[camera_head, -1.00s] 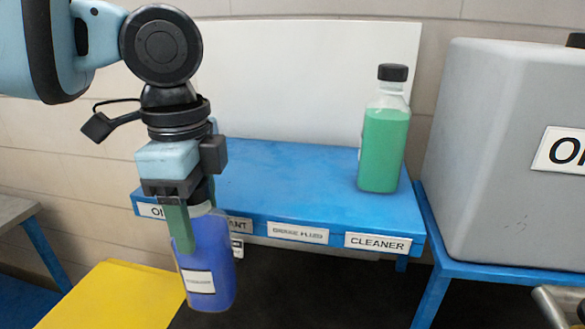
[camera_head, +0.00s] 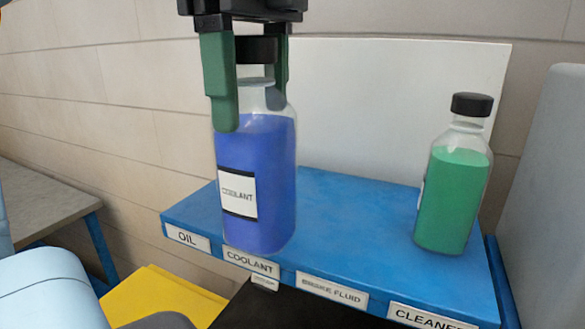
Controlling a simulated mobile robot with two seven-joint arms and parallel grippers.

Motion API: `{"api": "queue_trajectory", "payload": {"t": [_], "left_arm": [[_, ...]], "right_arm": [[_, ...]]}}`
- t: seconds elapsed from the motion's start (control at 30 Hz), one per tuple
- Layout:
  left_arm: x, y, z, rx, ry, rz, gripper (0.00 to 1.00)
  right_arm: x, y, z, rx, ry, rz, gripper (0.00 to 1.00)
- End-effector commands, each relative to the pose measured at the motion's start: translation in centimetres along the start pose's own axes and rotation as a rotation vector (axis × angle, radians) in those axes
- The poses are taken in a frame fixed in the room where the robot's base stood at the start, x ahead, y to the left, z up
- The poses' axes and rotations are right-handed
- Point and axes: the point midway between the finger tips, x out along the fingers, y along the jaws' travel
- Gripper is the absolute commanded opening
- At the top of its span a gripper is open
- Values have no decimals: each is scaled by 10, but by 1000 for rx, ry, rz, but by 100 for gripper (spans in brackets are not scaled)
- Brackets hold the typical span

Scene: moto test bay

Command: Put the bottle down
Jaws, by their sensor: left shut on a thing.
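A clear bottle of blue liquid (camera_head: 268,190) with a COOLANT label is upright at the shelf's front edge, above the COOLANT tag (camera_head: 251,263). Whether its base touches the shelf I cannot tell for sure. My left gripper (camera_head: 250,95) comes from above, its green fingers shut on the bottle's neck and cap; the near finger hides part of the shoulder. The blue shelf (camera_head: 350,235) carries front tags reading OIL, COOLANT, BRAKE FLUID and CLEANER. My right gripper is not in view.
A bottle of green liquid with a black cap (camera_head: 455,185) stands at the shelf's right end. The shelf between the two bottles is clear. A white panel (camera_head: 390,110) rises behind. A yellow surface (camera_head: 165,298) lies below left, and a grey container (camera_head: 550,190) stands at right.

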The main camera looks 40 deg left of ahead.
Motion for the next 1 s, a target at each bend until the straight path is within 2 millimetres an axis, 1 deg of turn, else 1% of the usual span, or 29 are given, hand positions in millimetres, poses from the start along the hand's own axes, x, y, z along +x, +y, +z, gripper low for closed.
{"api": "queue_trajectory", "payload": {"t": [0.1,0.4,0.6,0.7,0.8,1.0], "left_arm": [[2,-21,6,-4,2,2,0],[8,-84,23,-6,2,1,0],[11,-120,33,-5,1,-1,0],[12,-132,36,-3,1,-1,0],[12,-137,37,-1,2,-2,0],[13,-140,38,-2,1,-1,0]], "right_arm": [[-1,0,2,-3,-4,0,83],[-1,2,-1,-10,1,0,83],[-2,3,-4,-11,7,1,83],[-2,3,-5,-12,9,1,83],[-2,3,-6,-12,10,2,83],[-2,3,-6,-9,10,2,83]]}}
